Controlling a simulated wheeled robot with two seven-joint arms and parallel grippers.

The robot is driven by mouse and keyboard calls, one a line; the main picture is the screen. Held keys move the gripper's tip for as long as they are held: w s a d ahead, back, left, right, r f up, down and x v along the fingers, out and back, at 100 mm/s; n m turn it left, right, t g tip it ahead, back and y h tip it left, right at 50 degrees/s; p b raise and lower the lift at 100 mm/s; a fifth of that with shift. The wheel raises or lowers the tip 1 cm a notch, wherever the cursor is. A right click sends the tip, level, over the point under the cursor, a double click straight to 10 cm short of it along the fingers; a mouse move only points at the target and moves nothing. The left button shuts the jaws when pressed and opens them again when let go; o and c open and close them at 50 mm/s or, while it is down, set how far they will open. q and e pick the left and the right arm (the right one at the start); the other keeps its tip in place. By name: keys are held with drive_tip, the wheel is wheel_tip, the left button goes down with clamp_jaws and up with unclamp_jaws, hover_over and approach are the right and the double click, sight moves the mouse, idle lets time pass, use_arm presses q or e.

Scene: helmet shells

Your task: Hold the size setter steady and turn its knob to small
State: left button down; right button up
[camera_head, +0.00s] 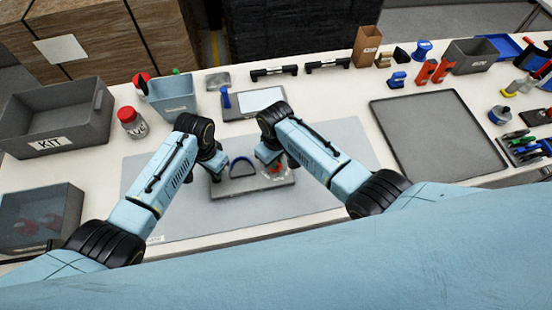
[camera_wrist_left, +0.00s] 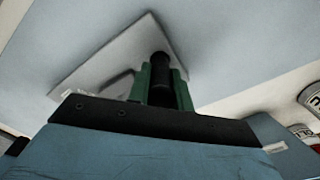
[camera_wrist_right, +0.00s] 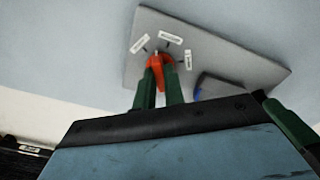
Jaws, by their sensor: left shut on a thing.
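The size setter is a grey plate (camera_head: 252,191) on the mat, with a blue arch (camera_head: 242,161), a black post (camera_wrist_left: 160,72) and a red knob (camera_head: 276,169). My left gripper (camera_head: 217,174) is shut on the black post; its green fingers (camera_wrist_left: 161,84) flank it in the left wrist view. My right gripper (camera_head: 270,160) is at the knob. In the right wrist view its green fingers (camera_wrist_right: 159,84) stand apart on either side of the red knob (camera_wrist_right: 155,64). Several white labels (camera_wrist_right: 171,38) fan around the knob; their words and the knob's setting are unreadable.
A grey mat (camera_head: 190,220) lies under the setter with free room in front. A KIT bin (camera_head: 62,140), a red-lidded jar (camera_head: 132,124) and a blue bin (camera_head: 172,96) stand left. A dark tray (camera_head: 435,136) lies right. Behind the setter is a white-topped panel (camera_head: 260,99).

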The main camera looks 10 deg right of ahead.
clamp_jaws()
drive_tip(key=shift+m, duration=0.4)
drive_tip(key=m, duration=0.4)
drive_tip(key=shift+m, duration=0.3)
drive_tip(key=m, duration=0.6)
drive_tip(key=shift+a, duration=0.1)
drive_tip(key=m, duration=0.6)
drive_tip(key=shift+m, duration=0.3)
